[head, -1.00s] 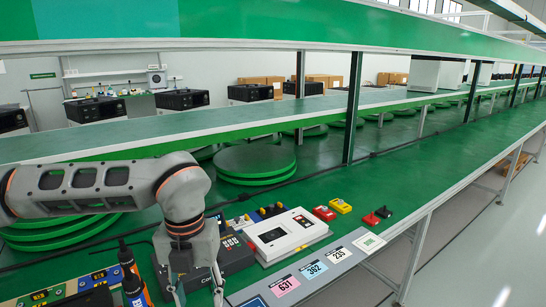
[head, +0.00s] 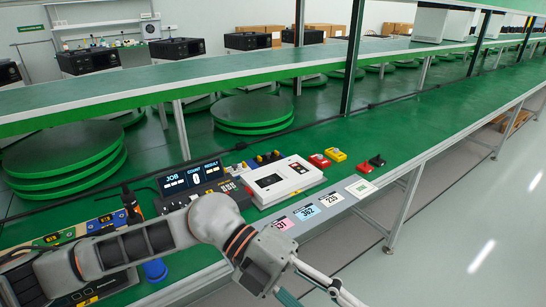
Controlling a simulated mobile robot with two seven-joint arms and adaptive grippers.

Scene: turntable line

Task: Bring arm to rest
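My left arm comes in from the lower left and reaches across the front edge of the green bench (head: 400,139). Its gripper (head: 312,293) is past that edge, over the grey floor, low in the picture. It points down and to the right. Its fingers stand apart with nothing seen between them, though the tips run close to or past the bottom of the picture. My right gripper is not in view.
Near the arm stand a black counter box (head: 192,180) with a lit display and a white device (head: 284,182). Number cards (head: 308,211), red and yellow buttons (head: 335,154) and a blue object (head: 155,271) are close by. Round green turntables (head: 252,110) stand behind. The floor at right is clear.

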